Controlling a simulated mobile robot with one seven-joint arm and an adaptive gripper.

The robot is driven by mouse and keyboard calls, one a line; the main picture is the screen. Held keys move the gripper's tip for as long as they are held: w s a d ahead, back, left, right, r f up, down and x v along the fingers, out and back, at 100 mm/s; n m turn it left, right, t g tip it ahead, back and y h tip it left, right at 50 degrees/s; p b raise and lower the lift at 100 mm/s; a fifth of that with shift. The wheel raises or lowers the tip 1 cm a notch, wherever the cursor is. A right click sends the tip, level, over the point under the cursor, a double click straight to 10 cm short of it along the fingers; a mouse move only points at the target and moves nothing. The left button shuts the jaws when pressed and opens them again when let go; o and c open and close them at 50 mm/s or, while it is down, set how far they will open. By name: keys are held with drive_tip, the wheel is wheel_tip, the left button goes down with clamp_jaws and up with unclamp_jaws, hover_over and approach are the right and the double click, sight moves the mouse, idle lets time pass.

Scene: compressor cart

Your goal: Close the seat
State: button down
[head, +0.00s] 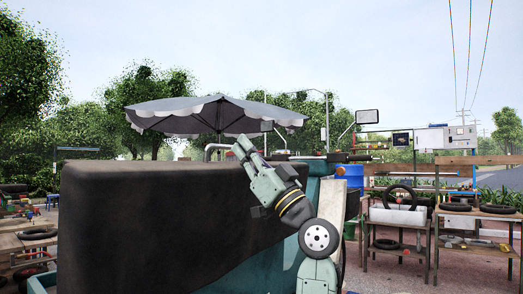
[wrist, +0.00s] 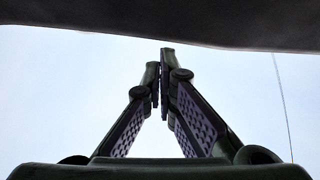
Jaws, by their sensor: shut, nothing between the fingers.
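The seat (head: 160,205) is a large dark, padded block that fills the left and centre of the head view. It stands raised, with its broad face towards me, above a teal body (head: 285,262). A dark edge (wrist: 170,22), likely the seat, spans the top of that view beyond the fingertips. I see no clear contact.
A grey parasol (head: 205,112) stands behind the seat. A blue barrel (head: 353,175) is just right of my arm. Workbenches with tyres (head: 400,197) stand at the right, and another bench (head: 30,242) is at the far left. Open sky surrounds the fingers.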

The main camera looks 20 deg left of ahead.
drive_tip(key=shift+w+a, duration=0.25)
drive_tip(key=shift+a, duration=0.45)
